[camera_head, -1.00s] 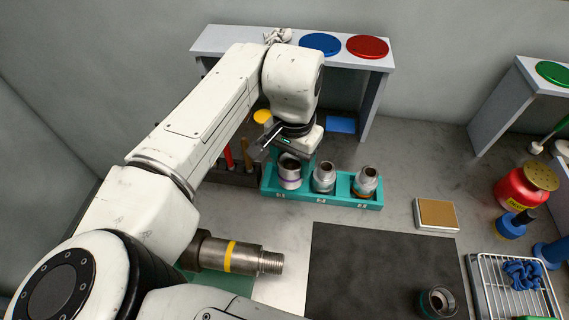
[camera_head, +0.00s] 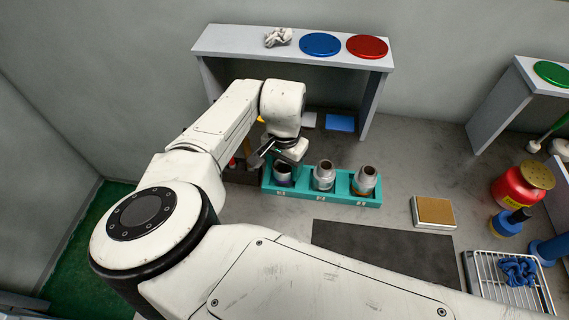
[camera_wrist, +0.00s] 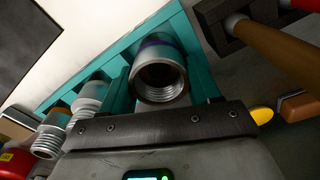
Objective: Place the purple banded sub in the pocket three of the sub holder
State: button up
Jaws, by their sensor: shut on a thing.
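The teal sub holder (camera_head: 322,196) stands on the bench with three metal subs in a row. The purple banded sub (camera_head: 283,171) is upright at its leftmost pocket in the head view; its base is hidden by the holder's front wall. In the wrist view the purple banded sub (camera_wrist: 160,78) shows its threaded open end toward the camera, with the purple band behind it. My gripper (camera_head: 282,164) is shut on this sub from above; its fingertips are partly hidden. The middle sub (camera_head: 324,175) and the orange banded sub (camera_head: 365,180) stand in the other pockets.
A dark rack (camera_head: 241,173) with upright handled tools is close on the left of the holder. A grey shelf (camera_head: 290,50) stands behind. A tan-topped block (camera_head: 435,211) and a dark mat (camera_head: 385,250) lie right and in front.

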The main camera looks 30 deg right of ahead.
jog(key=shift+f, duration=0.15)
jog(key=o, duration=1.4)
notch_tip(320, 180, up, 12)
jog(key=shift+r+b, duration=0.15)
jog(key=shift+b, duration=0.5)
